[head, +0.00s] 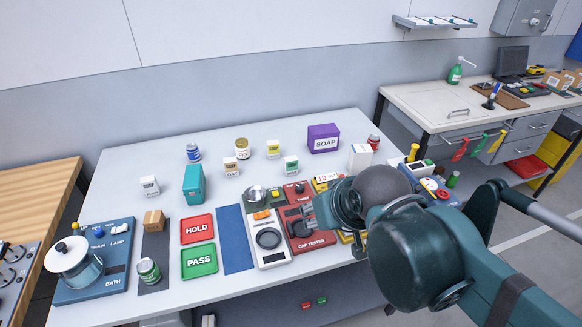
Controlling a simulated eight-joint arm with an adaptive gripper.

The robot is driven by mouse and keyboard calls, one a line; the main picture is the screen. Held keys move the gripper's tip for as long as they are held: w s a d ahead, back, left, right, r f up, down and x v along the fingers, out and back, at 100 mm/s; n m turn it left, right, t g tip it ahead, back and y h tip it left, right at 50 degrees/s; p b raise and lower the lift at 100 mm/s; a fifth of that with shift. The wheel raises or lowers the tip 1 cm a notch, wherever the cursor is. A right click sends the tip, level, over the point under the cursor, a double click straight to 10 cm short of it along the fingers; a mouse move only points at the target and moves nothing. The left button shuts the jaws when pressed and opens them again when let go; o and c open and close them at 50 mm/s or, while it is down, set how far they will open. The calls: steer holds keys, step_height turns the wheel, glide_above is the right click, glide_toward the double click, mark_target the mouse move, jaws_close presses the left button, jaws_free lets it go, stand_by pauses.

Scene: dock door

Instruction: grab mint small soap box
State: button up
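A small green-and-white labelled box (291,166) stands upright at the middle back of the table; it looks closest to the mint small soap box, but its label is too small to read. Similar small boxes stand nearby: a yellow one (273,149), a brown-and-white one (230,167) and a grey-and-white one (150,186). A larger purple box marked SOAP (323,138) stands right of the green one. My gripper (309,212) is over the red cap tester, to the front right of the green box and apart from it. Its fingers are small and partly hidden by my wrist.
A teal container (194,185), a blue can (193,153) and a yellow-lidded jar (242,148) stand at the back left. Red HOLD (196,229) and green PASS (199,261) trays lie in front. The cap tester (305,231) and scale (268,240) fill the middle front.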

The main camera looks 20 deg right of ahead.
steer(key=w+r+n+g+h+p, duration=0.15)
steer(key=w+r+n+p, duration=0.3)
steer(key=w, duration=0.65)
steer(key=n+g+h+p, duration=0.3)
steer(key=n+g+p, duration=0.2)
steer(key=n+p, duration=0.6)
glide_above(290, 159)
steer(key=a+b, duration=0.2)
steer(key=a, duration=0.1)
step_height(290, 159, down, 10)
steer(key=n, duration=0.2)
steer(key=shift+w+f+n+g, duration=0.1)
steer(key=shift+f+n+g, duration=0.15)
steer(key=shift+f+n, duration=0.35)
steer(key=shift+d+f, duration=0.1)
steer(key=shift+f, duration=0.1)
steer(key=shift+x, duration=1.2)
